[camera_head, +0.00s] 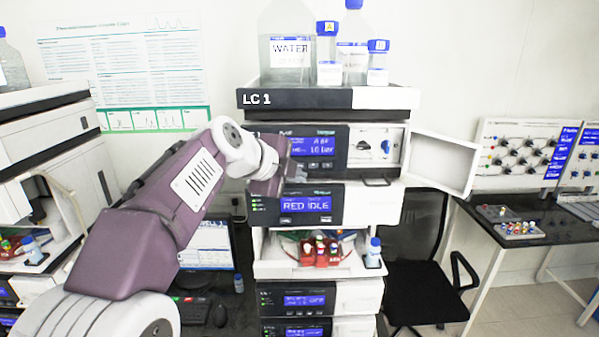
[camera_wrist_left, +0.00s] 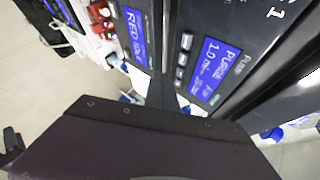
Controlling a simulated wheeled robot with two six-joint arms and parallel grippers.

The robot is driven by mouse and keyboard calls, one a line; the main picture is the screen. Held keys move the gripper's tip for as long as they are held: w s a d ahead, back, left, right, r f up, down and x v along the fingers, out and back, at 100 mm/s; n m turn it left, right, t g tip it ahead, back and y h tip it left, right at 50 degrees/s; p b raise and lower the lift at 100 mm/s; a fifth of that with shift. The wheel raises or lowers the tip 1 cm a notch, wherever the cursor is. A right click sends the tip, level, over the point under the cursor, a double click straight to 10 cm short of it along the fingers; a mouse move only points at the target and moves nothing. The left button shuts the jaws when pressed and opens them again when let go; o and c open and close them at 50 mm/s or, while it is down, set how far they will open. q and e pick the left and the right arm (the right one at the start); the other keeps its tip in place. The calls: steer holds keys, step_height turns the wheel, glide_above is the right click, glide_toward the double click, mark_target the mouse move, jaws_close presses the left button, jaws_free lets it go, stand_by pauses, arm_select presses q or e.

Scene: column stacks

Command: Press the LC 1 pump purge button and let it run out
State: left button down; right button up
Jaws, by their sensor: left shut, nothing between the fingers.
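The LC 1 stack stands in the middle of the head view, with its name on the dark top tray (camera_head: 300,99). Its pump module (camera_head: 335,137) has a lit blue display, partly covered by my arm. In the left wrist view the pump display (camera_wrist_left: 215,70) reads PURGE and 1.0. A column of small pump buttons (camera_wrist_left: 183,60) lies beside that display. My left gripper (camera_head: 296,173) is shut and empty at the lower left of the pump front. In the left wrist view its dark fingers (camera_wrist_left: 168,92) are close to the buttons; contact cannot be told. My right gripper is not in view.
The pump's white door (camera_head: 441,163) hangs open to the right. Below, a module display (camera_head: 305,205) reads RED IDLE, above a bay with red-based vials (camera_head: 318,252). Bottles, including one marked WATER (camera_head: 289,50), stand on top. A black chair (camera_head: 420,275) is at right.

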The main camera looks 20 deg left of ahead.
arm_select(q)
steer(key=shift+s+d+b, duration=0.2)
steer(key=shift+s+b, duration=0.05)
steer(key=shift+s, duration=0.35)
steer(key=shift+s+d+b, duration=0.2)
steer(key=shift+s, duration=0.4)
